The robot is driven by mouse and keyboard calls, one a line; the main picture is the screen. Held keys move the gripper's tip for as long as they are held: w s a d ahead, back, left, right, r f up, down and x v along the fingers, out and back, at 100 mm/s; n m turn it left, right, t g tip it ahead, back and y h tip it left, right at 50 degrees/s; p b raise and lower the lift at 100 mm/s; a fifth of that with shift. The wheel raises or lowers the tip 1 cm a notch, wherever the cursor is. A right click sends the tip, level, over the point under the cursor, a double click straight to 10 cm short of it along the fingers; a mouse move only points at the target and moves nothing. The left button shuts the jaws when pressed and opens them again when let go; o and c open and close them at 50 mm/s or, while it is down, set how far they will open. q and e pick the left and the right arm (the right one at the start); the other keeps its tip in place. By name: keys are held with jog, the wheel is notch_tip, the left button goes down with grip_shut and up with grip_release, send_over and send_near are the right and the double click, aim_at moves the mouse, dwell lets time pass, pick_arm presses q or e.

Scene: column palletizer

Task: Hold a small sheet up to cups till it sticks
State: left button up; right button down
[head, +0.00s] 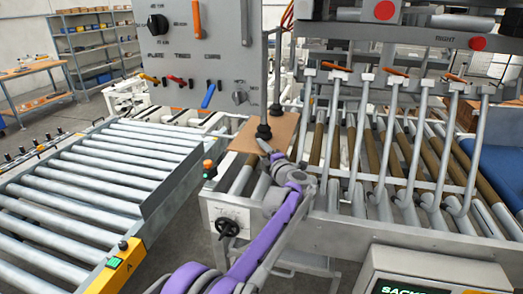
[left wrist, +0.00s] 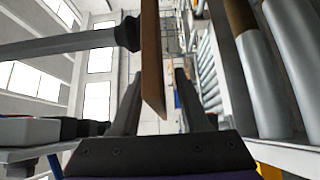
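A small brown sheet (head: 284,128) is up at black suction cups (head: 263,131) on thin rods beside the grey control panel. In the left wrist view the sheet (left wrist: 152,62) shows nearly edge-on, with one black cup (left wrist: 128,34) against its left face; I see no clear gap there. My left gripper (head: 266,148) is at the sheet's near edge. In the left wrist view its fingers (left wrist: 158,84) stand apart, with the sheet's end between them and a gap to the right finger. My right gripper is not in view.
The control panel (head: 185,60) with levers and knobs stands behind. A roller conveyor (head: 90,175) lies at left, and a roller bed (head: 400,150) under a frame of grey bars is at right.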

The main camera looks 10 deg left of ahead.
pick_arm(q)
jog(key=s+d+b, duration=0.1)
jog(key=s+d, duration=0.2)
jog(key=s, duration=0.6)
jog(key=s+d+b, duration=0.2)
jog(key=s+d, duration=0.1)
jog(key=s, duration=0.6)
jog(key=shift+s+d+b, duration=0.2)
jog(key=shift+d+b, duration=0.05)
jog(key=shift+b, duration=0.05)
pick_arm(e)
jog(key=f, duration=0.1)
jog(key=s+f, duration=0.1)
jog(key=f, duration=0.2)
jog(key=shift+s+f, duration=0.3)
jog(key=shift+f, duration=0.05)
